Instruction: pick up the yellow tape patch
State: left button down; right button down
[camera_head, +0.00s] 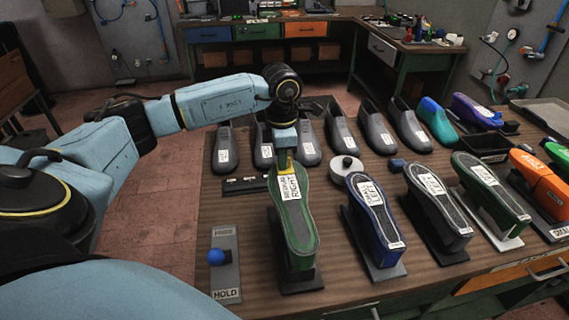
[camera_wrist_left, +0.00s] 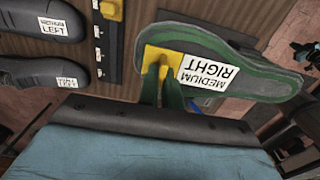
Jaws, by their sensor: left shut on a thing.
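The yellow tape patch (camera_wrist_left: 156,52) lies at the end of a green shoe sole labelled MEDIUM RIGHT (camera_wrist_left: 253,78), beside the white label. My left gripper (camera_wrist_left: 168,72) is over it, with its two fingers close together and shut on the patch's raised yellow part. In the head view the left gripper (camera_head: 284,160) reaches down to the far end of the green sole (camera_head: 294,222), which sits on a dark stand. A little yellow of the patch (camera_head: 283,170) shows under the wrist. The patch still appears against the sole. My right gripper does not show.
A blue sole (camera_head: 375,215) and further soles stand to the right. Grey shoe lasts (camera_head: 342,135) line up behind. A white tape roll (camera_head: 346,168) sits near the gripper. A HOLD plate with a blue knob (camera_head: 217,257) is at front left. Bare wood lies between the stands.

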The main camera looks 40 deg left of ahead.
pick_arm(q)
jog(key=shift+r, duration=0.1)
notch_tip(320, 180, up, 10)
jog(key=shift+f+b, duration=0.1)
jog(key=shift+b, duration=0.45)
jog(key=shift+r+p, duration=0.5)
jog(key=shift+r, duration=0.05)
